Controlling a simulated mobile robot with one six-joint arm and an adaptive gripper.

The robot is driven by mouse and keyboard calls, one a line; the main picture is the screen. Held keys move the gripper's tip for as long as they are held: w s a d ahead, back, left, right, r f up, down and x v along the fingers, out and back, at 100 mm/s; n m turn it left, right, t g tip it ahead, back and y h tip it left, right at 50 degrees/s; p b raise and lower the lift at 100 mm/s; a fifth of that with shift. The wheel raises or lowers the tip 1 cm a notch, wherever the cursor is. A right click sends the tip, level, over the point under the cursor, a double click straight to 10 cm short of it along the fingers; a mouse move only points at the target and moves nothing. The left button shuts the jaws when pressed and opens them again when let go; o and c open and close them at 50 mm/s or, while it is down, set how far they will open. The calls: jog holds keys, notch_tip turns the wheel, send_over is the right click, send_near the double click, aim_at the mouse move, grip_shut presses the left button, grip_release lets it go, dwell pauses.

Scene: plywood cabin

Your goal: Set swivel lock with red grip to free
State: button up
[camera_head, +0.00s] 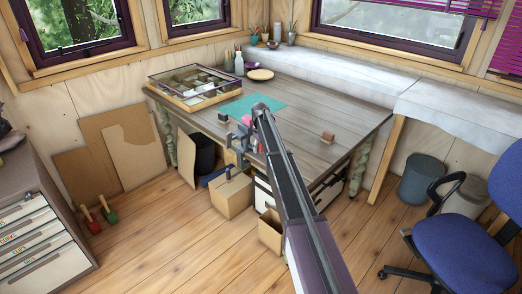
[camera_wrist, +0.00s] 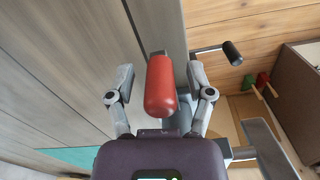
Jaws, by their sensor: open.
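The red grip (camera_wrist: 160,88) stands out in the middle of the wrist view, a rounded handle on a small metal mount near the table edge. In the head view a small pinkish-red spot (camera_head: 247,121) near the table's front edge looks like it. My gripper (camera_wrist: 161,76) is open, one finger on each side of the red grip, with visible gaps on both sides. In the head view my arm covers part of this area.
A metal bar with a black knob (camera_wrist: 233,53) juts out beyond the table edge. The grey wooden table (camera_head: 320,110) bears a teal mat (camera_head: 252,104), a display box (camera_head: 190,88) and a small wooden block (camera_head: 327,138). A cardboard box (camera_head: 231,196) stands on the floor below.

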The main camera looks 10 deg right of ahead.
grip_shut()
jog(key=shift+d, duration=0.2)
dwell(0.3)
